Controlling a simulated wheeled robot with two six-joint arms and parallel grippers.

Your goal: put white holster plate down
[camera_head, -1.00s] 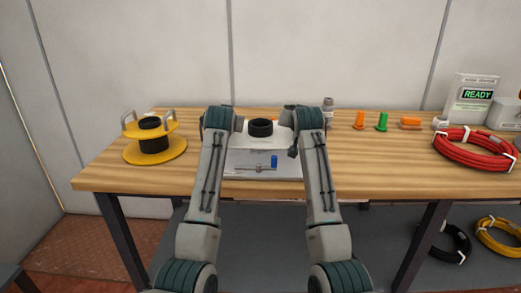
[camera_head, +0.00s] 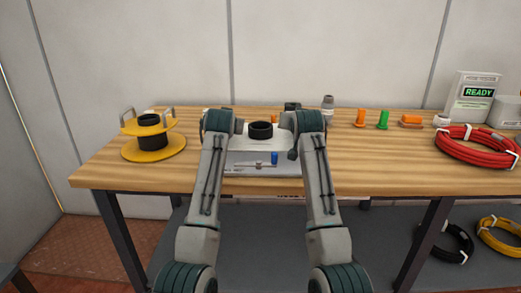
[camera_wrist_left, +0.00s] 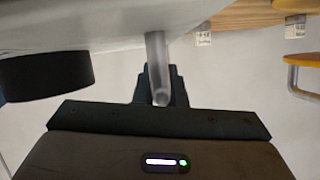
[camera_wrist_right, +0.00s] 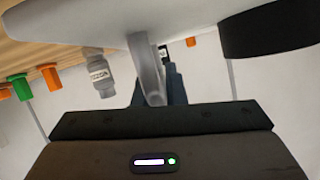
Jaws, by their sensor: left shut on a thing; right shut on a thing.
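The white holster plate (camera_head: 262,142) is held level between my two hands in the middle of the bench, with a black ring (camera_head: 260,130) on its top. My left gripper (camera_wrist_left: 160,95) is shut on a grey handle (camera_wrist_left: 157,58) of the plate. My right gripper (camera_wrist_right: 155,95) is shut on the other grey handle (camera_wrist_right: 146,65). The plate's underside (camera_wrist_left: 100,22) shows in the left wrist view. A grey panel (camera_head: 240,166) with a blue part (camera_head: 274,157) shows just below the plate's front edge. Whether the plate touches anything beneath it is hidden.
A yellow spool (camera_head: 153,150) stands at the left of the wooden bench (camera_head: 400,170). Orange and green parts (camera_head: 382,120) and a small grey bottle (camera_head: 328,104) stand behind to the right. A red cable coil (camera_head: 476,148) and a READY display (camera_head: 477,93) are at the far right.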

